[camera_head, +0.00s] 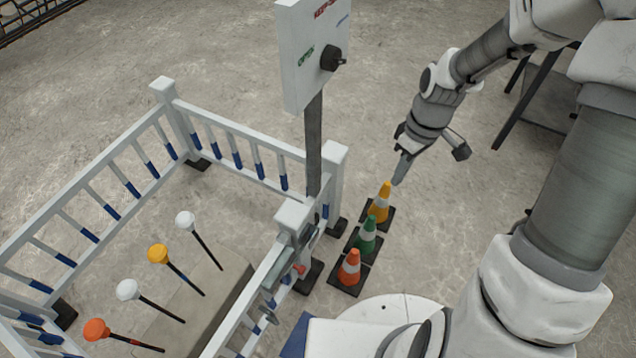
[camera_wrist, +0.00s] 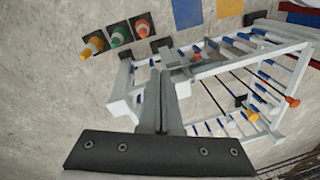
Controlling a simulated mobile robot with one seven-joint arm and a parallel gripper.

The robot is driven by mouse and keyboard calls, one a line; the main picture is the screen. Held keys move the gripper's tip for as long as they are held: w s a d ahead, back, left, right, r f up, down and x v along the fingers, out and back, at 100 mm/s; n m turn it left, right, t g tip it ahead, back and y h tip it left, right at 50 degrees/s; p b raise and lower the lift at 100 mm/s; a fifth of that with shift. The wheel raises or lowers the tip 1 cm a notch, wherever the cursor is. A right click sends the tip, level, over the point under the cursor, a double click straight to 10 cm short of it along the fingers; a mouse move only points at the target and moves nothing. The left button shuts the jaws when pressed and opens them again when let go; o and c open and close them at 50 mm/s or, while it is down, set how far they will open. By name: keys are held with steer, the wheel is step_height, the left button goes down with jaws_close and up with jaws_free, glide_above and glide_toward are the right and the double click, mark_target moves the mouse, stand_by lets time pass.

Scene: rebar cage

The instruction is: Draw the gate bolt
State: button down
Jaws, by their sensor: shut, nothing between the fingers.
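The gate bolt (camera_head: 298,270), with a small red-orange knob, is on the white gate beside its post, at the lower middle of the head view. An orange knob on the gate (camera_wrist: 196,57) also shows in the wrist view, small and beyond my fingers. My gripper (camera_head: 400,178) points down near the yellow cone, to the right of the gate and clear of the bolt. In the wrist view my gripper (camera_wrist: 160,75) has its fingers together with nothing between them. How far the bolt is drawn is too small to tell.
Yellow (camera_head: 381,203), green (camera_head: 366,236) and orange (camera_head: 349,267) cones stand beside the gate post. A control box (camera_head: 303,60) with a black knob tops a pole. The white fence (camera_head: 85,195) encloses several ball-topped rods. Concrete floor is open behind the cones.

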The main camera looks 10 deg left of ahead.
steer(key=a+f+n+g+y+b, duration=0.1)
steer(key=a+f+n+y+b, duration=0.1)
steer(key=f, duration=1.2)
steer(key=s+a+f+n+y+b, duration=0.1)
steer(key=a+f+y+b, duration=0.3)
steer(key=a+f, duration=0.4)
step_height(320, 180, down, 7)
steer(key=shift+r+n+g+b, duration=0.1)
steer(key=shift+n+g+b, duration=0.35)
steer(key=shift+b, duration=0.45)
steer(key=shift+a, duration=0.1)
steer(key=s+a+f+b, duration=0.3)
steer(key=s+a+f, duration=0.2)
steer(key=a+f, duration=0.2)
steer(key=shift+s+a+b, duration=0.3)
steer(key=shift+s+a, duration=0.05)
steer(key=shift+a, duration=0.1)
